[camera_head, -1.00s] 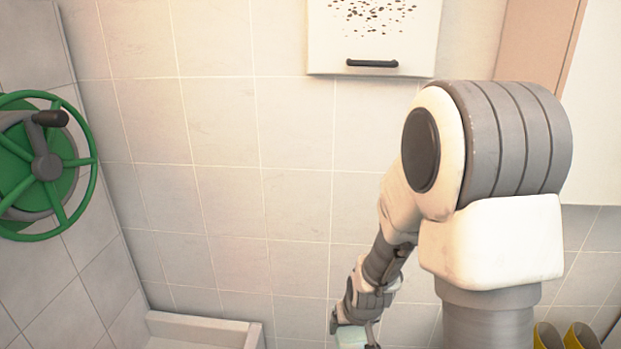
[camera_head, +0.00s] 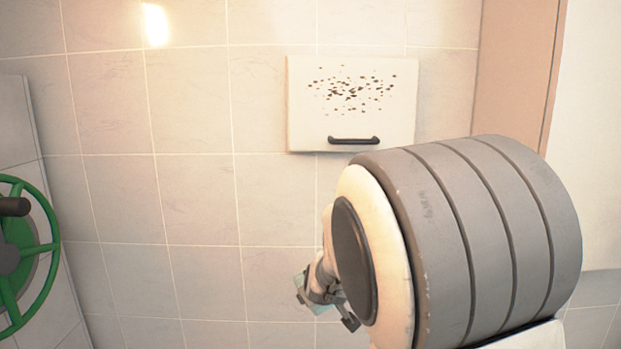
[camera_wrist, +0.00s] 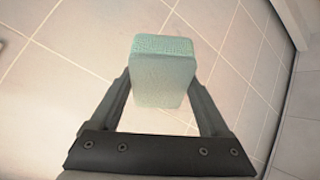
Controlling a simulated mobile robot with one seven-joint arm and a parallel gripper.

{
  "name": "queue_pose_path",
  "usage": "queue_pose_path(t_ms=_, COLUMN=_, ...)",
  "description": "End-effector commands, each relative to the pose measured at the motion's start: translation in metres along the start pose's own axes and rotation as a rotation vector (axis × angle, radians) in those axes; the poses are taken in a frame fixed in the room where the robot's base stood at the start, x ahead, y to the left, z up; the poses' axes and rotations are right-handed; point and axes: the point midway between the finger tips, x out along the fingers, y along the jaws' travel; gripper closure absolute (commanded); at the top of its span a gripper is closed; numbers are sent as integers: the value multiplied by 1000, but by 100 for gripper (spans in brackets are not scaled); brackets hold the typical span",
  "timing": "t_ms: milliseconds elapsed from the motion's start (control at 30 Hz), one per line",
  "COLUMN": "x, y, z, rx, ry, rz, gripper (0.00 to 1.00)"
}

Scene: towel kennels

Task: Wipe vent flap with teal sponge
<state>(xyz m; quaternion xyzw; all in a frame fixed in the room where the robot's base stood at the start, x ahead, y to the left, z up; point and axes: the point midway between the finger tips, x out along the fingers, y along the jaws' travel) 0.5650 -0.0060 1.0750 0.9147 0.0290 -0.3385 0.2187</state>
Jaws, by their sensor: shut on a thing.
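The vent flap (camera_head: 352,108) is a white square panel on the tiled wall, with dark specks across its upper part and a black bar handle (camera_head: 353,140) along its lower edge. It looks closed. My gripper (camera_head: 318,300) is low in front of the wall, below and slightly left of the flap, partly hidden by my arm. It is shut on the teal sponge (camera_wrist: 161,70), a block held between both fingers in the wrist view. The sponge also shows, small, in the head view (camera_head: 325,309). It is apart from the flap.
A green handwheel (camera_head: 22,258) is on the side wall at the far left. A beige and white panel (camera_head: 512,75) stands right of the flap. The tiled wall left of and below the flap is bare.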

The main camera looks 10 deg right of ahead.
Motion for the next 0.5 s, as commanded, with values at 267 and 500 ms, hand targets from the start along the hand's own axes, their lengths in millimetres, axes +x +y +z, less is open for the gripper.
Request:
queue_pose_path(t_ms=267, x=-21, y=27, z=-45, rx=-81, ry=145, rz=65, gripper=65)
queue_pose_path(t_ms=500, x=-48, y=52, z=-90, rx=-155, ry=299, rz=133, gripper=65)
